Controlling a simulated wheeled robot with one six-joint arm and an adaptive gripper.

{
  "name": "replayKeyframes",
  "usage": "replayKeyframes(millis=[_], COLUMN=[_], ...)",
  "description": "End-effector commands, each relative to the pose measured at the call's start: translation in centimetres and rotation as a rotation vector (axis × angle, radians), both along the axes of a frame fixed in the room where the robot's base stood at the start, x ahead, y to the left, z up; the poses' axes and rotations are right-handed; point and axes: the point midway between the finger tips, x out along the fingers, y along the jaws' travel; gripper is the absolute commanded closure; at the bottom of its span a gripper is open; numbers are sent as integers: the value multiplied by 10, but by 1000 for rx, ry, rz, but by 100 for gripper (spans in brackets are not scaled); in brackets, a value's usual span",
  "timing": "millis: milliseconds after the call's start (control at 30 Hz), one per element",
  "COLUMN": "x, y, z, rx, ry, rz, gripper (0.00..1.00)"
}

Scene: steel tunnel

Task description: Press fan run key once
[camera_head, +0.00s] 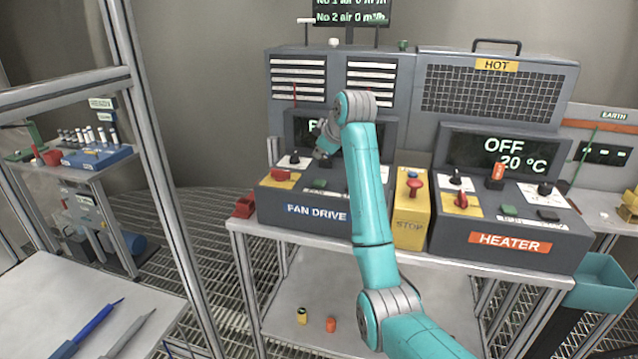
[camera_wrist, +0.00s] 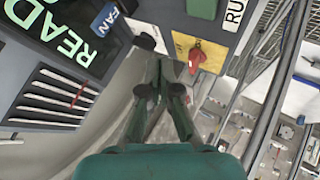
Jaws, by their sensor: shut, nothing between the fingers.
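The fan drive box (camera_head: 316,215) stands on the bench, left of the yellow STOP box, with my arm across its right part. In the wrist view a dark green block (camera_wrist: 202,8) at the top edge lies beside a white RUN label (camera_wrist: 235,12); it looks like the run key and is cut off by the frame. A red switch on a yellow plate (camera_wrist: 197,56) is just below it. My gripper (camera_head: 325,146) is shut and empty above the fan drive panel. In the wrist view my gripper (camera_wrist: 161,85) is left of the red switch, apart from the green block.
The yellow STOP box (camera_head: 411,222) with a red button stands right of my arm. The heater box (camera_head: 510,238) is further right. The fan display (camera_wrist: 72,35) reads READY. A metal frame post (camera_head: 160,160) rises at left.

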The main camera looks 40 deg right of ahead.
Motion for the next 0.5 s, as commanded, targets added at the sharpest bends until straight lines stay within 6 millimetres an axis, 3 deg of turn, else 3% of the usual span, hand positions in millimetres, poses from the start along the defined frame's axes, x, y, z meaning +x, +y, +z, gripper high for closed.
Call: replayKeyframes(millis=[200,500], x=[0,0], y=[0,0], z=[-30,-55], rx=[0,-1], ry=[1,-1], rz=[0,1], gripper=[100,100])
